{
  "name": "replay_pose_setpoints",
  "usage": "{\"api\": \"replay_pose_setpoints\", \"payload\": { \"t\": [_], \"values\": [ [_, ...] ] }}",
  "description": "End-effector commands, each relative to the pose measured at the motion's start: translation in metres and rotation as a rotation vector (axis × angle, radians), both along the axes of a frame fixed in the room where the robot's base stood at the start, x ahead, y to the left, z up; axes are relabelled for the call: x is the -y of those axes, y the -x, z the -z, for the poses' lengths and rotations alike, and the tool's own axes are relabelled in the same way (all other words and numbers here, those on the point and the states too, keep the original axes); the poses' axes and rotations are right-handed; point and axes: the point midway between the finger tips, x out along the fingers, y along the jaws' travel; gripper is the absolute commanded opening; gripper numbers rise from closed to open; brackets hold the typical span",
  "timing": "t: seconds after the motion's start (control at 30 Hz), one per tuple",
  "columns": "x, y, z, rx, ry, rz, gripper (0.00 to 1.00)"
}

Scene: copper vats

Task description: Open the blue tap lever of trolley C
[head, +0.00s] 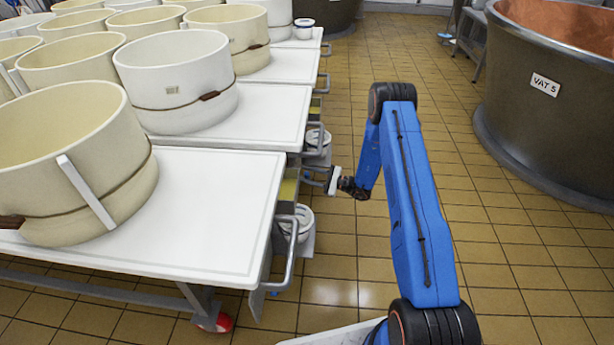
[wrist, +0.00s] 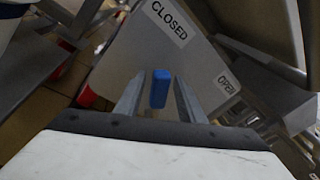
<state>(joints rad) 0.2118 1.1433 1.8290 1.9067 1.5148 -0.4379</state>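The blue tap lever (wrist: 160,88) shows in the wrist view as a short blue block in front of a grey plate (wrist: 150,65) marked CLOSED and OPEN. My gripper (wrist: 160,100) is open, with one grey finger on each side of the lever and a visible gap on both sides. I cannot tell how far the fingertips reach along it. In the head view my gripper (head: 332,181) is at the aisle side of the white-topped trolleys, close to their handles. The lever is not clearly visible there, and no letter C can be read.
White trolley tops (head: 205,215) carry several cream tubs (head: 180,85) on the left. A metal trolley handle (head: 292,255) juts into the aisle below my gripper. White buckets hang along the trolley ends. VAT 5 (head: 545,120) stands at right.

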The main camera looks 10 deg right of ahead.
Motion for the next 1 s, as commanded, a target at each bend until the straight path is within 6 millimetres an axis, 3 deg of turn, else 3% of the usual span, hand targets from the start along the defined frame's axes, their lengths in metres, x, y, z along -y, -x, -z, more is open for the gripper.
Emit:
{"api": "replay_pose_setpoints", "payload": {
  "t": [0.23, 0.37, 0.4, 0.77, 1.0],
  "values": [
    [0.000, 0.000, 0.000, 0.000, 0.000, 0.000, 0.33],
    [0.000, 0.000, 0.000, 0.000, 0.000, 0.000, 0.02],
    [0.000, 0.000, 0.000, 0.000, 0.000, 0.000, 0.00],
    [0.001, -0.003, -0.002, -0.043, -0.013, 0.001, 0.00],
    [0.005, -0.015, -0.009, -0.176, -0.056, 0.000, 0.00]
  ]
}}
